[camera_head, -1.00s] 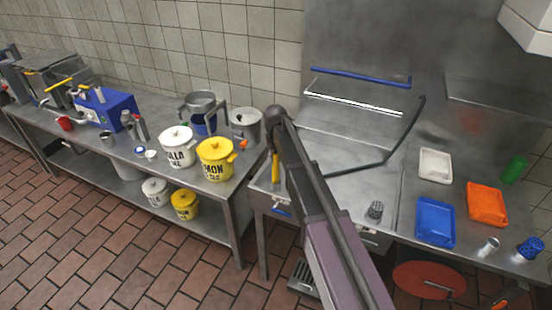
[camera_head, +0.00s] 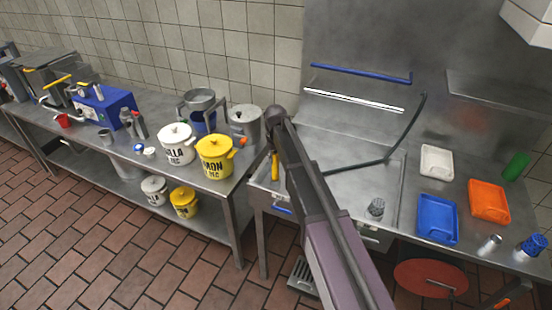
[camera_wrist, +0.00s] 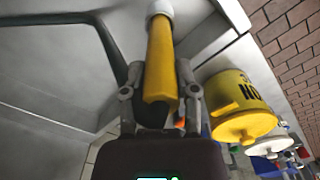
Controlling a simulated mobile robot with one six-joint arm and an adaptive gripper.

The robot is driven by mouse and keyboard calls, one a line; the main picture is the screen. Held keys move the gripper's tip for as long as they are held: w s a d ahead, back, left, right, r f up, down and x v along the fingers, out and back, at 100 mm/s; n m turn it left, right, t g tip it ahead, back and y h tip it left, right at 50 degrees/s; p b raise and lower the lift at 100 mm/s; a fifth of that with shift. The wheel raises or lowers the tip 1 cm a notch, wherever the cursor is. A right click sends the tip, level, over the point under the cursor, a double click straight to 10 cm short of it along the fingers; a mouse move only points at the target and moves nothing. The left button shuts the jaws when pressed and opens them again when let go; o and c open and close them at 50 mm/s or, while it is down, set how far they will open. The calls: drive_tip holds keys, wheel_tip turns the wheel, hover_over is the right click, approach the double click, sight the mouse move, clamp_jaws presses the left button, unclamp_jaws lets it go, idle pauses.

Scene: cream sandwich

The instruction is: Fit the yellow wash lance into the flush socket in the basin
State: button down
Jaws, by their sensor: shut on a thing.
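My gripper (camera_wrist: 159,74) is shut on the yellow wash lance (camera_wrist: 161,48), one finger on each side of it. In the wrist view the lance points away from me and ends in a white part at the top edge. In the head view the lance (camera_head: 275,168) hangs roughly upright at the left end of the steel basin (camera_head: 345,143). My arm hides most of the gripper there. I cannot make out the flush socket. A dark hose (camera_head: 408,130) crosses the basin and also shows in the wrist view (camera_wrist: 112,52).
On the right counter are a blue tray (camera_head: 437,219), an orange tray (camera_head: 489,202) and a white tray (camera_head: 437,161). A grey perforated cup (camera_head: 376,207) stands by the basin front.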

drive_tip(key=shift+f+b, duration=0.4)
drive_tip(key=shift+c, duration=1.5)
unclamp_jaws()
drive_tip(key=shift+r, duration=0.25)
